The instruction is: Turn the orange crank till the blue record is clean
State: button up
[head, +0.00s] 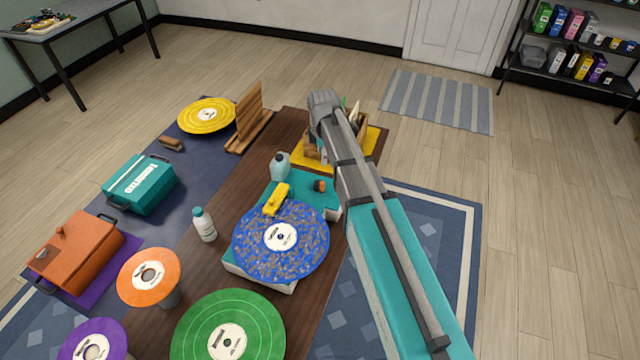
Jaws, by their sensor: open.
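The blue record (306,228) lies flat on the cleaner, a white and teal machine (262,274) on the wooden table. Brownish-grey patches of dirt cover much of its blue surface around the white label. A yellow arm or brush (276,199) reaches over the record's far edge. The small orange crank (320,185), with a dark part beside it, is on the teal top behind the record. My arm crosses the picture right of the cleaner and hides part of its right side. I cannot make out my gripper or any contact with the crank.
A grey jug (281,166) and a white bottle (204,224) stand near the cleaner. A tool holder (352,127) sits behind it. Green (260,318), orange (160,265) and yellow (198,128) records lie around. The floor at right (550,230) is clear.

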aim_at(322, 184)
jog(key=shift+f, duration=0.15)
notch_tip(322, 184, down, 14)
jog(key=b, duration=1.3)
jog(key=shift+r+b, duration=0.2)
jog(key=shift+b, duration=0.2)
grip_shut()
jog(key=shift+w+a, duration=0.1)
jog(key=shift+a, duration=0.15)
jog(key=shift+d+r, duration=0.1)
jog(key=shift+d, duration=0.05)
